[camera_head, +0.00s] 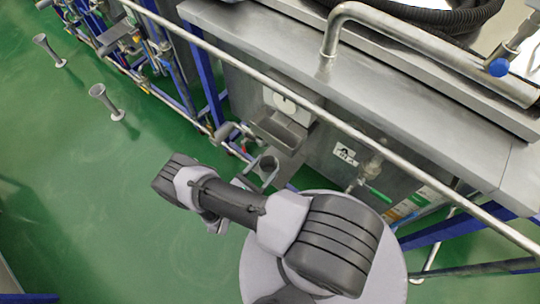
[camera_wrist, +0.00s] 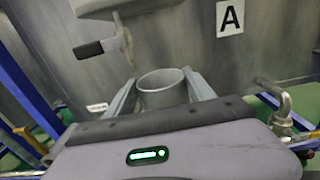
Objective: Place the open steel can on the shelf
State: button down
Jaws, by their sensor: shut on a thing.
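The open steel can (camera_wrist: 162,97) is a grey cylinder with its round mouth facing up. My gripper (camera_wrist: 160,88) is shut on it, with one finger on each side, in the wrist view. In the head view the can (camera_head: 267,166) shows small at the end of my arm, in front of the steel machine. My gripper (camera_head: 262,173) is partly hidden there by my arm. A small steel ledge (camera_head: 280,130) juts from the machine just above and behind the can. I cannot tell for sure whether it is the shelf.
A wall sign "A" (camera_wrist: 230,17) and a dark-handled fitting (camera_wrist: 89,49) are behind the can. A long steel rail (camera_head: 260,78) crosses in front of the machine. A green-handled valve (camera_head: 378,194) is to the right. Green floor (camera_head: 80,190) is open at left.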

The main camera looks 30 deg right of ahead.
aim_at(269, 169)
jog(key=w+d+f+b, duration=0.1)
jog(key=w, duration=0.1)
jog(key=w+d+f+b, duration=0.1)
jog(key=w+f+b, duration=0.1)
jog(key=w+d+f+b, duration=0.1)
jog(key=w, duration=0.1)
jog(key=shift+w+d+f, duration=0.25)
jog(key=shift+d+f, duration=0.05)
jog(key=shift+r, duration=0.2)
jog(key=shift+c, duration=1.8)
grip_release()
jog(key=shift+f, duration=0.15)
